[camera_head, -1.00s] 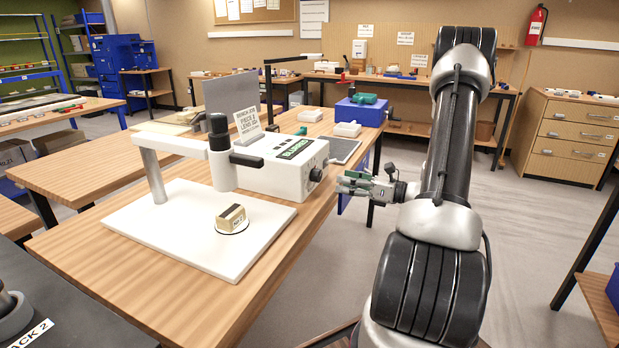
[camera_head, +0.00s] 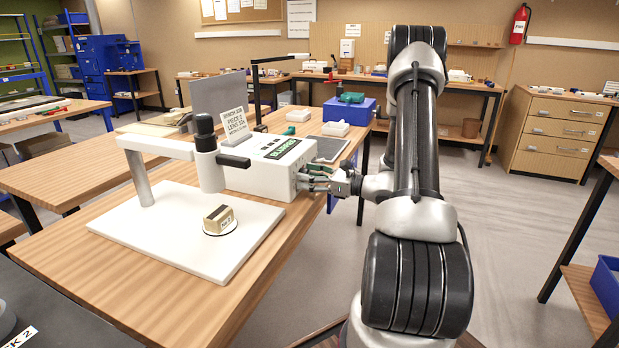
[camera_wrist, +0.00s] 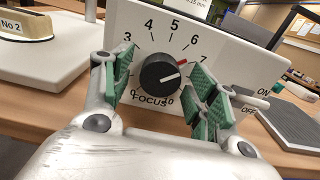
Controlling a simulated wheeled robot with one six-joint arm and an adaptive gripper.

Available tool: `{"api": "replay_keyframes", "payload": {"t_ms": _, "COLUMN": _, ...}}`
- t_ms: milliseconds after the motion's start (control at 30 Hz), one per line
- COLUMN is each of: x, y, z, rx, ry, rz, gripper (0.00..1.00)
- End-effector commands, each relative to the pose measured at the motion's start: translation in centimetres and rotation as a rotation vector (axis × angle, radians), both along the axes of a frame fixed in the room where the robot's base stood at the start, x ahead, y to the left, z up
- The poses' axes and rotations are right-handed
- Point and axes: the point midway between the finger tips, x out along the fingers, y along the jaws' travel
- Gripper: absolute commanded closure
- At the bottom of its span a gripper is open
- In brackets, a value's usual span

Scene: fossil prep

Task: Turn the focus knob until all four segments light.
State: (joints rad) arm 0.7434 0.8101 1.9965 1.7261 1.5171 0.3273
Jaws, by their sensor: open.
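The black focus knob (camera_wrist: 161,73) sits on the white front panel of the microscope's control box (camera_head: 262,178). My gripper (camera_wrist: 163,76) is open, with green-padded fingers on both sides of the knob. Contact with the knob cannot be made out. In the head view my gripper (camera_head: 314,180) is at the box's right face and hides the knob. A display (camera_head: 283,149) on top of the box shows green lettering that seems to read BLURRED. Separate segments cannot be made out.
The ON/OFF toggle (camera_wrist: 252,101) is just right of my gripper. The microscope tube (camera_head: 208,165) stands over a specimen block (camera_head: 219,219) on a white base (camera_head: 150,238). A dark mat (camera_head: 325,149) and blue box (camera_head: 350,111) lie behind. Open floor is to the right.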

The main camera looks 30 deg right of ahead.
Motion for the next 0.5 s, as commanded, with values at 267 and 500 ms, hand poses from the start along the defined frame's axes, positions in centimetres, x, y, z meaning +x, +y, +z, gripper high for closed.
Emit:
{"api": "replay_keyframes", "payload": {"t_ms": 267, "x": -0.02, "y": -0.04, "z": 0.0, "rx": 0.0, "ry": 0.0, "rz": -0.001, "gripper": 0.67}}
{"api": "replay_keyframes", "payload": {"t_ms": 500, "x": -0.03, "y": -0.05, "z": 0.0, "rx": 0.001, "ry": 0.001, "rz": -0.001, "gripper": 0.87}}
